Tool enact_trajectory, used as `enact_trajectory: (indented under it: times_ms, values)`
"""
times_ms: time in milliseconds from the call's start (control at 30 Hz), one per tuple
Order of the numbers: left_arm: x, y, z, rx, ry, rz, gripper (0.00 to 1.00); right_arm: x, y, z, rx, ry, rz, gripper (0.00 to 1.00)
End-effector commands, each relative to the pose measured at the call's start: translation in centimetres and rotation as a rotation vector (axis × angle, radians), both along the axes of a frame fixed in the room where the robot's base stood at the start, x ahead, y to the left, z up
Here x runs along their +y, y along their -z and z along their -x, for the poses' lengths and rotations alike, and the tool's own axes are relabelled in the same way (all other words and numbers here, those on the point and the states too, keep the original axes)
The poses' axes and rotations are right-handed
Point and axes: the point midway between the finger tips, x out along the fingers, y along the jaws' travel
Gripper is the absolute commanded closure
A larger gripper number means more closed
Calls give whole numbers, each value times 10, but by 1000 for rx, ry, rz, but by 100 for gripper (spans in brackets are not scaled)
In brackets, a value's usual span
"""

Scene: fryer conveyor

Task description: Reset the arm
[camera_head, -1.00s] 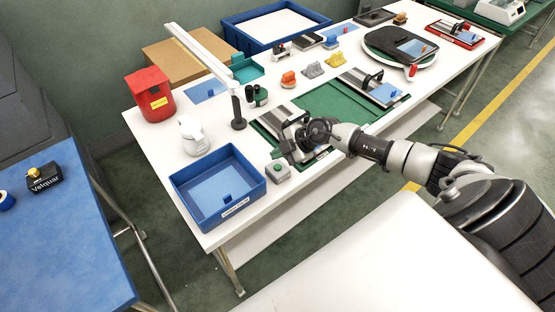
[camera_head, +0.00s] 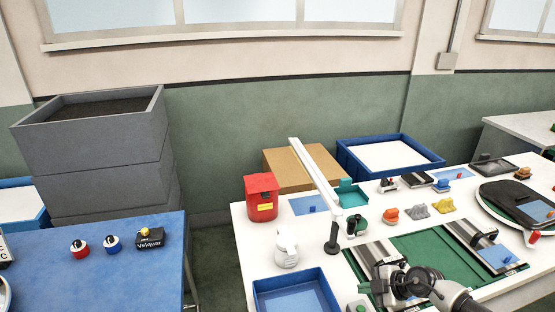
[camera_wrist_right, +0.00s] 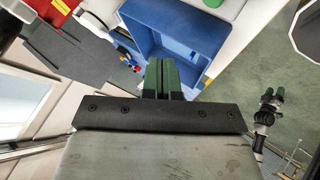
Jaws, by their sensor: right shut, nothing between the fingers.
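My right gripper (camera_head: 385,284) is at the bottom right of the head view, its arm coming in from the lower right. It is over the left end of the green mat (camera_head: 430,245), by a silver-topped device (camera_head: 374,254); whether it touches it I cannot tell. In the right wrist view its green fingers (camera_wrist_right: 162,78) are together with nothing between them. A second gripper with green tips (camera_wrist_right: 272,97), apparently my left one, shows small at the right of that view. The left arm is not in the head view.
A blue bin (camera_head: 262,286) stands left of the gripper, also in the wrist view (camera_wrist_right: 137,22). A lamp post (camera_head: 333,235), a white jug (camera_head: 286,251) and a red container (camera_head: 262,196) stand behind. A blue table (camera_head: 110,275) is at left, with floor between.

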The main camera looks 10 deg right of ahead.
Motion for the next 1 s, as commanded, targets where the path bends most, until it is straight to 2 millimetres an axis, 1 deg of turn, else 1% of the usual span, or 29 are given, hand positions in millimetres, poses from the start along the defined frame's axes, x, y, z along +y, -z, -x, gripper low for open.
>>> enact_trajectory:
  times_ms: [67,167,200,233,300,333,400,467,500,567,600,667,700,800,1000]
  values:
    - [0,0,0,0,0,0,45,20,-4,0,-50,-4,-58,100]
    - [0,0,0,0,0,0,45,64,-23,0,-191,28,-208,100]
    - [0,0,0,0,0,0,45,82,-34,1,-261,63,-282,100]
    - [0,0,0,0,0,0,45,93,-44,2,-314,103,-336,100]
    - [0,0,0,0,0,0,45,110,-67,5,-421,231,-451,100]
    - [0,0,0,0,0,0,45,113,-75,8,-456,299,-489,100]
    - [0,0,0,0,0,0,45,113,-89,16,-508,476,-552,100]
    - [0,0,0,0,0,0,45,107,-94,26,-511,642,-580,100]
    - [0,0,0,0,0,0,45,101,-94,34,-494,754,-583,100]
    - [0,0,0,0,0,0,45,92,-89,51,-438,919,-567,100]
    - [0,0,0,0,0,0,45,87,-83,65,-380,1019,-545,100]
    - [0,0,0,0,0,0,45,81,-72,88,-276,1148,-497,100]
    - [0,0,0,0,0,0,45,79,-65,103,-200,1212,-464,100]
    - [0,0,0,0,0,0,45,79,-51,138,-24,1310,-386,100]
    - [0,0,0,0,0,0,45,89,-36,195,265,1365,-268,100]
